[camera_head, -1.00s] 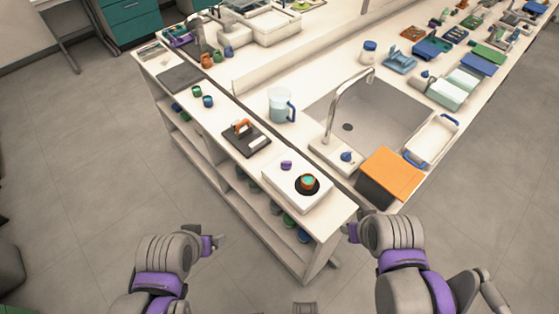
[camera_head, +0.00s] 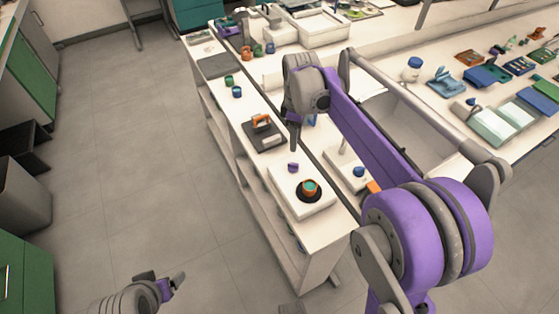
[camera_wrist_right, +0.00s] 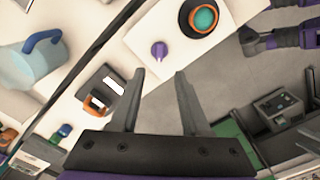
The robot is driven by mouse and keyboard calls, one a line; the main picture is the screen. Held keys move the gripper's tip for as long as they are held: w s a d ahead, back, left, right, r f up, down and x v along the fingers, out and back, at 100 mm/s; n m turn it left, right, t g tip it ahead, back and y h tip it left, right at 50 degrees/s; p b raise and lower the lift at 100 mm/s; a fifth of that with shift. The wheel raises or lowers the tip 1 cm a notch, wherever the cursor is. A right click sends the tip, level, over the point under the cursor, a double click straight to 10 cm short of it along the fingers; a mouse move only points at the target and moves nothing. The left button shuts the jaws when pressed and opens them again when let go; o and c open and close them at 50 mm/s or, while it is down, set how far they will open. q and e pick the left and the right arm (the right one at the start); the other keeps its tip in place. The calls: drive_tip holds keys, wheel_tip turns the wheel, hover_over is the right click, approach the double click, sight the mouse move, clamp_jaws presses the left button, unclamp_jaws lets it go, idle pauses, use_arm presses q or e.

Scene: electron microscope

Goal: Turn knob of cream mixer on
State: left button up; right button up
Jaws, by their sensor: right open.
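The cream mixer (camera_head: 312,206) is a white box on the narrow bench, with a small purple knob (camera_head: 293,167) and a black disc holding an orange and teal cup (camera_head: 309,188). My right gripper (camera_head: 294,138) hangs above the bench, pointing down, just beyond the knob in the head view. In the right wrist view my right gripper (camera_wrist_right: 160,76) is open and empty, and the knob (camera_wrist_right: 159,50) shows just past the gap between its fingertips, apart from them. My left gripper (camera_head: 174,286) is low at the bottom left, over the floor, away from the mixer.
A dark plate with an orange-handled tool (camera_head: 262,132) sits beside the mixer. A clear jug with a blue handle (camera_wrist_right: 35,62) stands nearby. Small green and blue cups (camera_head: 233,86) are farther along the bench. My right arm covers much of the sink area.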

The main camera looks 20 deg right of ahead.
sight(293, 164)
wheel_tip(293, 164, down, 11)
drive_tip(key=shift+r+b, duration=0.1)
drive_tip(key=shift+b, duration=0.3)
clamp_jaws()
